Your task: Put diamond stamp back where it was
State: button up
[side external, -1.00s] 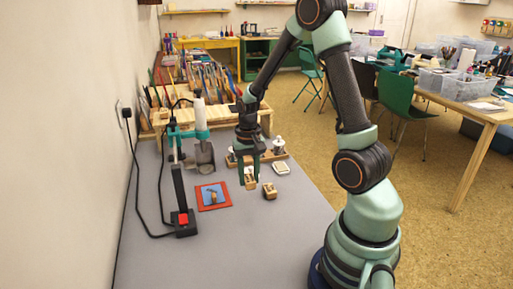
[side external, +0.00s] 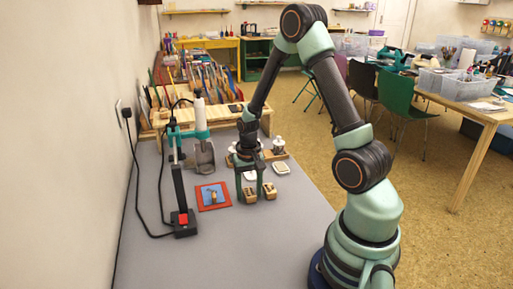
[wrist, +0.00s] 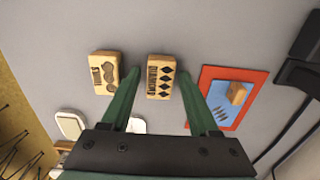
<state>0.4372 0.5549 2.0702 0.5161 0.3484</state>
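The diamond stamp (wrist: 161,77), a small wooden block with a row of dark diamonds, sits on the grey table between my gripper's fingers. My gripper (wrist: 160,74) is open, with a gap on each side of the stamp. In the side view, the stamp (side external: 250,195) stands between the spread fingertips of my gripper (side external: 249,198). A second wooden stamp (wrist: 104,73) with a different dark pattern stands beside it, outside the fingers; it also shows in the side view (side external: 269,190).
A red-framed blue card (wrist: 226,95) with a small wooden piece on it lies to one side. One pale inkpad (side external: 281,168) is behind the stamps; another (side external: 249,175) is partly hidden by my gripper. A black stand with a red button (side external: 184,222) is at left. The front table is clear.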

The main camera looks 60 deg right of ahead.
aim_at(249, 192)
jog(key=shift+r, duration=0.1)
notch_tip(249, 192, up, 12)
jog(key=s+a+r+n+t, duration=0.2)
jog(key=a+r+n, duration=0.2)
jog(key=a+r, duration=0.2)
jog(key=s+a+r+n+t, duration=0.2)
jog(key=a+r+n, duration=0.3)
jog(key=a, duration=0.4)
jog(key=shift+s+a+r+t, duration=0.25)
jog(key=shift+s+r+t, duration=0.1)
jog(key=shift+r+t, duration=0.35)
